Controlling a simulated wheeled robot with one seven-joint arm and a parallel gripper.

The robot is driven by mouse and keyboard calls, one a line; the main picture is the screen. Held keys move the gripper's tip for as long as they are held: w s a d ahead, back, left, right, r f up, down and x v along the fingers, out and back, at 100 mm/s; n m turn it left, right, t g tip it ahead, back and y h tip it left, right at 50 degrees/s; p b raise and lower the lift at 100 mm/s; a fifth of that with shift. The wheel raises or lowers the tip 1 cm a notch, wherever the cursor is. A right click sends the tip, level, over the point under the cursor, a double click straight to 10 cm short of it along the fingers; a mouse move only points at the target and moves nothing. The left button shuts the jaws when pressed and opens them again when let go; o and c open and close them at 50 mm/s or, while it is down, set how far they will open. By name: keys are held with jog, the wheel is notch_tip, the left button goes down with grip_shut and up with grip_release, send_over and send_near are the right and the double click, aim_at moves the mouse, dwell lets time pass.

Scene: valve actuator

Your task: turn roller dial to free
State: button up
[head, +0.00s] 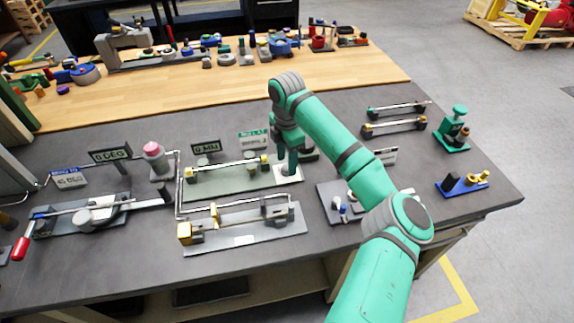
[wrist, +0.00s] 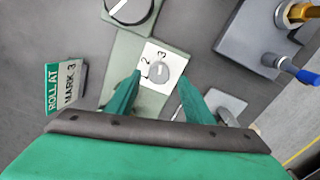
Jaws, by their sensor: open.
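The roller dial (wrist: 158,71) is a small round grey knob with a light pointer line, on a white square plate (wrist: 150,53) with the marks 2 and 3 showing. In the head view the white plate (head: 289,176) is at the right end of a pale green base, partly hidden by my arm. My gripper (wrist: 161,79) is open, its two green fingers on either side of the dial in the wrist view. I cannot tell whether they touch it. In the head view my gripper (head: 289,166) is over the plate, its fingers hard to make out.
A sign reading "ROLL AT MARK 3" (wrist: 66,88) stands left in the wrist view. A larger dark knob (wrist: 128,8) is above. A grey fixture with a blue-tipped lever (wrist: 300,73) is at right. A grey base with a rod and yellow blocks (head: 240,240) lies in front.

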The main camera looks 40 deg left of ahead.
jog(key=shift+w+f, duration=0.1)
jog(key=shift+f, duration=1.25)
jog(key=shift+w, duration=0.1)
jog(key=shift+c, duration=0.3)
jog(key=shift+w, duration=0.1)
jog(key=c, duration=1)
jog(key=shift+d, duration=0.15)
